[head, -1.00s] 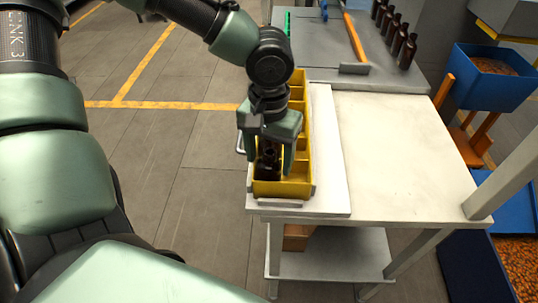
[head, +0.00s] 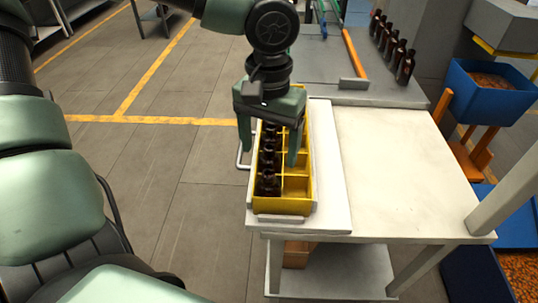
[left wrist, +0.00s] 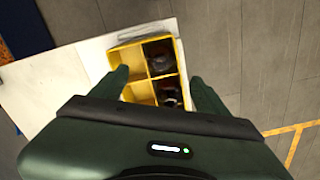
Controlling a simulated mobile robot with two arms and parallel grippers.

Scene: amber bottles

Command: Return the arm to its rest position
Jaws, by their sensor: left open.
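My left gripper (head: 270,148) is open above the yellow crate, its fingers apart and pointing down. The yellow divided crate (head: 283,206) stands on the white table's left side. Several dark amber bottles (head: 268,180) stand upright in its left column of compartments; the front right compartments look empty. In the left wrist view the crate (left wrist: 124,55) lies between the open fingers, with bottle tops (left wrist: 162,62) in its right-hand column. Part of the crate is hidden by the gripper. My right gripper is not in view.
The white table top (head: 400,165) is bare to the right of the crate. A row of amber bottles (head: 405,65) stands on the grey surface behind, near an orange bar (head: 354,52). A blue bin (head: 490,95) stands at the right. Floor is open on the left.

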